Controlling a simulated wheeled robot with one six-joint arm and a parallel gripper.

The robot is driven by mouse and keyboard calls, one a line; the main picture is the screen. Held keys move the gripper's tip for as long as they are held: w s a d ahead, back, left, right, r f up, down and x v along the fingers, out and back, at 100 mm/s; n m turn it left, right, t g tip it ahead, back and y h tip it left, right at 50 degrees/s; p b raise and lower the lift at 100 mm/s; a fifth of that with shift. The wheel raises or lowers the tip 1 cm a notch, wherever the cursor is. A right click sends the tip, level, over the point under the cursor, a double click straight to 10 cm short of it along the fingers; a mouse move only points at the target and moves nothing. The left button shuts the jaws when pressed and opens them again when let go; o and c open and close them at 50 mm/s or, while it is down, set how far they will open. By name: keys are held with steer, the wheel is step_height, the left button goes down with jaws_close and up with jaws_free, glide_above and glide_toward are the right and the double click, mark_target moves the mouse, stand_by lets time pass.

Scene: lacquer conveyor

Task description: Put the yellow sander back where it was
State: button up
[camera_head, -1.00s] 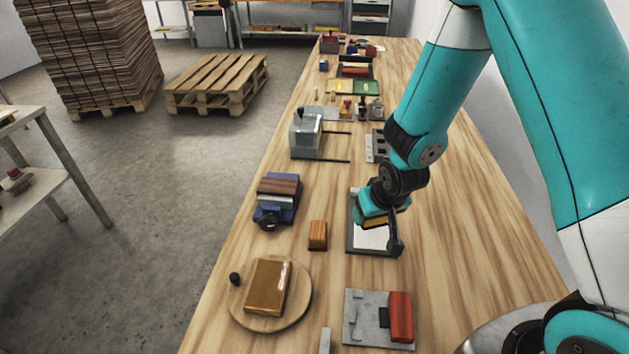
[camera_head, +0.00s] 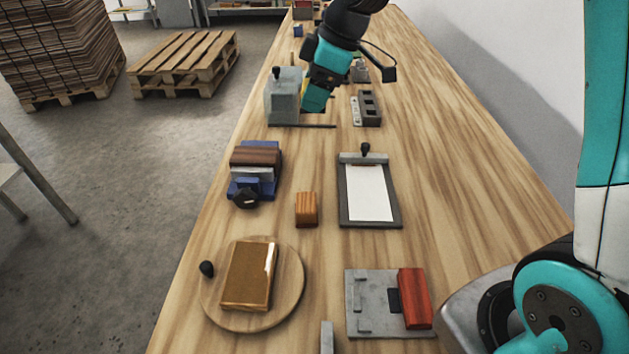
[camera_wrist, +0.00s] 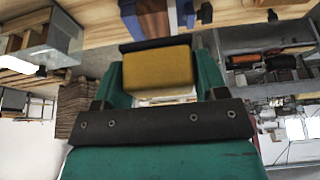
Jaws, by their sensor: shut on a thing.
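The yellow sander (camera_wrist: 157,70) is a yellow block with a dark pad along one face. It sits between the teal fingers of my gripper (camera_wrist: 158,82) in the wrist view. In the head view my gripper (camera_head: 318,92) is shut on it, over the far part of the bench, beside the grey box-like machine (camera_head: 283,95). I cannot tell the exact height above the bench.
The wooden bench (camera_head: 450,190) holds a blue vise (camera_head: 268,160), a clipboard (camera_head: 346,215), an orange-brown wood block (camera_head: 306,210), a round board (camera_head: 285,300) with a golden-brown block, a grey plate (camera_head: 370,318) with a red block, and a slotted grey holder (camera_head: 368,108). The right side is clear.

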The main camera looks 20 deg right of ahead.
mark_target(309, 181)
step_height(309, 181, down, 19)
steer(key=shift+r, duration=0.2)
steer(key=shift+f, duration=0.1)
steer(key=o, duration=0.9)
steer(key=shift+d+r, duration=0.1)
steer(key=shift+r, duration=0.35)
steer(key=v, duration=1.1)
steer(key=s+a+r+m, duration=0.2)
steer(key=s+a+r, duration=0.1)
steer(key=s, duration=0.5)
steer(key=s+a+r+m+g, duration=0.1)
steer(key=s+a+r+m, duration=0.1)
steer(key=s, duration=0.7)
steer(key=s+a+r+m, duration=0.2)
steer(key=s+a+r, duration=0.1)
steer(key=s, duration=0.5)
steer(key=shift+s+a+r+m+g, duration=0.2)
steer(key=shift+a+r+m+g, duration=0.15)
steer(key=shift+r, duration=0.4)
